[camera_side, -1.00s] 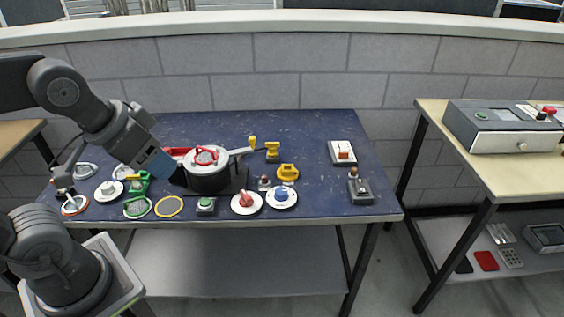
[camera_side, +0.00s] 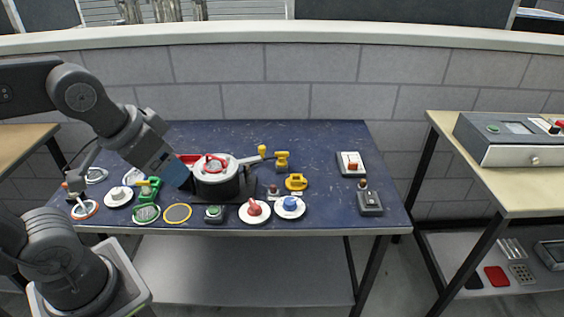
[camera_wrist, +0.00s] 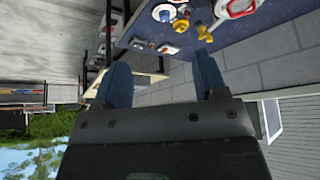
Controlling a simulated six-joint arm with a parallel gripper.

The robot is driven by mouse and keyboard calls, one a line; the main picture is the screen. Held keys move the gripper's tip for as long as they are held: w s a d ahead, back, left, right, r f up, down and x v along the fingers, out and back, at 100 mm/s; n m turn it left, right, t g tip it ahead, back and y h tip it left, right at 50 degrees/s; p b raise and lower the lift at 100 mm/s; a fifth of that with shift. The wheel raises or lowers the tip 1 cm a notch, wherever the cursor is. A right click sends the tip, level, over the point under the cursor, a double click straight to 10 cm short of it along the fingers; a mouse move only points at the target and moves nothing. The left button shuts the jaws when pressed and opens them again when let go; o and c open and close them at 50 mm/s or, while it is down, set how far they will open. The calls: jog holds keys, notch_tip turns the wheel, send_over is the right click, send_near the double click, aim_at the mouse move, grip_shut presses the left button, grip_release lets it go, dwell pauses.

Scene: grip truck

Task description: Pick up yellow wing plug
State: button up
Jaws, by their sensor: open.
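Two small yellow pieces stand right of the pot in the side view, and I cannot tell for sure which is the wing plug. One is an upright yellow piece (camera_side: 282,157) on a dark base. The other is a low rounded yellow piece (camera_side: 296,182) nearer the front. Yellow pieces also show at the top of the wrist view (camera_wrist: 205,32). My gripper (camera_side: 178,177) is tilted down just left of the pot, well left of both pieces. Its blue fingers stand apart in the wrist view (camera_wrist: 162,66), with nothing seen between them.
A pot (camera_side: 216,182) with a red-handled lid stands between my gripper and the yellow pieces; its long handle points right. Several knobs and buttons line the front of the blue table (camera_side: 322,222). Switches (camera_side: 350,163) stand at the right. The table's back right is clear.

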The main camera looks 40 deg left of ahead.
jog(key=w+a+r+n+g, duration=0.1)
jog(key=w+r+n, duration=0.2)
jog(key=w, duration=0.4)
jog(key=w+a+r+n+g, duration=0.1)
jog(key=w+r+n, duration=0.1)
jog(key=w, duration=0.4)
jog(key=n+g, duration=0.3)
jog(key=n, duration=1)
send_over(282, 153)
notch_tip(282, 153, down, 19)
jog(key=f, duration=0.8)
jog(key=shift+s+a, duration=0.3)
jog(key=shift+a, duration=0.05)
jog(key=shift+w+d+f, duration=0.1)
jog(key=shift+w+f, duration=0.1)
jog(key=shift+f, duration=1.2)
jog(key=shift+w+d+f, duration=0.1)
jog(key=shift+w+f, duration=0.05)
jog(key=shift+f, duration=1.2)
jog(key=shift+c, duration=0.4)
jog(key=c, duration=1)
